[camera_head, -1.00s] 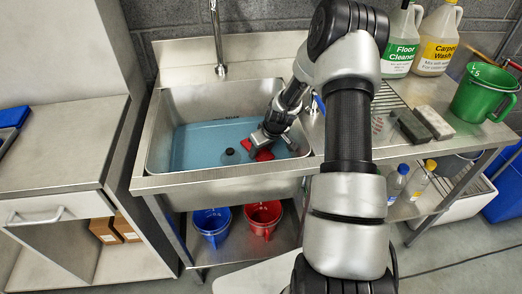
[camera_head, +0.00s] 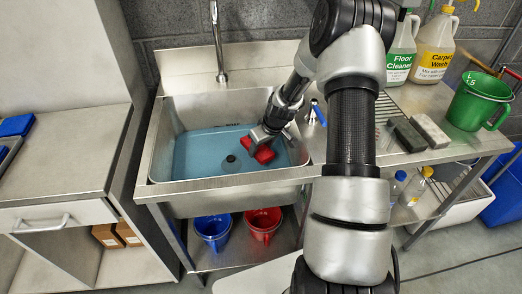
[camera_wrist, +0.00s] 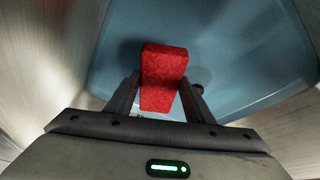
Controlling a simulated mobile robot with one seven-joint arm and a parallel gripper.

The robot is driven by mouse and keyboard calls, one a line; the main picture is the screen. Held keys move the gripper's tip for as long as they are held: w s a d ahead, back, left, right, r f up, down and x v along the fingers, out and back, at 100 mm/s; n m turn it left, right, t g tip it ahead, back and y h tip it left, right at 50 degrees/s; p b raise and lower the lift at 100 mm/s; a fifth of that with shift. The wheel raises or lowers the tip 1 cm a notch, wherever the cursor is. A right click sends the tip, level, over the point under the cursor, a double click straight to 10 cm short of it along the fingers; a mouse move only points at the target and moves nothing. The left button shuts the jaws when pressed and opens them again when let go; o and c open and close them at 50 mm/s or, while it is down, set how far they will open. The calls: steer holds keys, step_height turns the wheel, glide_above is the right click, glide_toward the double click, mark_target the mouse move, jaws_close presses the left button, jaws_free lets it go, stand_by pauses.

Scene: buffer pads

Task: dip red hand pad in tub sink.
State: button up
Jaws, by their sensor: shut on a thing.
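The red hand pad (camera_head: 259,150) is held in my gripper (camera_head: 262,137) over the right part of the tub sink (camera_head: 160,130). The sink holds blue water (camera_head: 200,155). In the wrist view the red pad (camera_wrist: 163,75) sits between the two fingers of my gripper (camera_wrist: 160,92), with the blue water behind it. The pad appears to be above the water surface; any contact at its lower edge cannot be told. A dark round drain piece (camera_head: 231,160) shows in the water left of the pad.
A tall faucet (camera_head: 216,45) stands behind the sink. On the right counter are dark and grey blocks (camera_head: 407,134), a green jug (camera_head: 478,101) and cleaner bottles (camera_head: 435,48). Blue (camera_head: 212,229) and red (camera_head: 263,222) buckets stand below. The sink's left part is clear.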

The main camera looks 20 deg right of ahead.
step_height(320, 180, up, 22)
steer(key=p, duration=1.1)
